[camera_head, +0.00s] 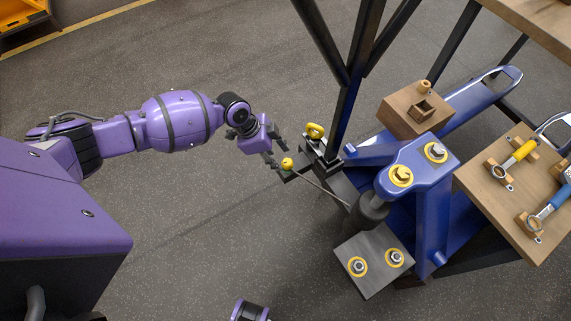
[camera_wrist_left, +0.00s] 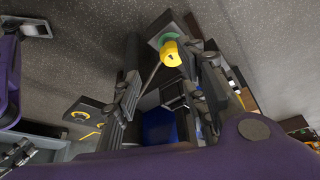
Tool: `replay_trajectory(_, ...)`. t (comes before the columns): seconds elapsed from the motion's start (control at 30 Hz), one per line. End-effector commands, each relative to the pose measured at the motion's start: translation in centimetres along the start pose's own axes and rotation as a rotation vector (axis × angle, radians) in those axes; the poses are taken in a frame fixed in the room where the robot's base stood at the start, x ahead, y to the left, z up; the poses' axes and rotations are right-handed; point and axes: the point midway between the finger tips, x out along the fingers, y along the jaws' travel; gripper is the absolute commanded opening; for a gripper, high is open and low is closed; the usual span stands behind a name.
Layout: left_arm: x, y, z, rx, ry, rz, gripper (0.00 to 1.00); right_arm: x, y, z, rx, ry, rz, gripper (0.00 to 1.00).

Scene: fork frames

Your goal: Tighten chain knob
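A round yellow knob (camera_head: 287,163) sits on a dark plate at the end of a thin rod, which runs to a dark cylinder on the blue stand (camera_head: 431,222). I take it to be the chain knob. My left gripper (camera_head: 275,157) is right beside it, on its left in the head view. In the left wrist view the two fingers (camera_wrist_left: 168,92) stand apart with nothing gripped between them. A yellow knob (camera_wrist_left: 171,54) with a green ring at its base shows beyond them. Contact with the knob cannot be told. My right gripper is out of view.
A second yellow piece (camera_head: 315,131) sits on a black bracket by the dark post. A grey plate (camera_head: 373,275) with two yellow-ringed bolts is in front. A wooden board (camera_head: 493,205) with wrenches lies at right.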

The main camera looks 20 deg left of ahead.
Motion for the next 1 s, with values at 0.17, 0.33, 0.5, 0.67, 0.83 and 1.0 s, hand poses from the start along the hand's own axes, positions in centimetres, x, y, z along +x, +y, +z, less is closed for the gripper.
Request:
replay_trajectory(0.17,0.3,-1.3,0.0,0.012,-0.009,0.001,0.39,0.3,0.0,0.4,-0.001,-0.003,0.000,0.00)
replay_trajectory(0.33,3.0,-1.3,-0.1,0.009,-0.007,0.001,0.39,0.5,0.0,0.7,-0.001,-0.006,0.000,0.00)
replay_trajectory(0.5,5.5,-1.3,-0.1,0.010,-0.008,0.000,0.39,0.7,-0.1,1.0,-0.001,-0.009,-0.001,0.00)
replay_trajectory(0.67,6.8,-1.4,-0.1,0.011,-0.007,-0.002,0.39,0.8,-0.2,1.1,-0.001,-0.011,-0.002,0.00)
replay_trajectory(0.83,7.1,-1.4,-0.1,0.012,-0.007,-0.003,0.39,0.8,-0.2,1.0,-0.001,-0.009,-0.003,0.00)
replay_trajectory(1.0,7.1,-1.4,-0.1,0.012,-0.007,-0.003,0.35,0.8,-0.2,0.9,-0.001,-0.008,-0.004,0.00)
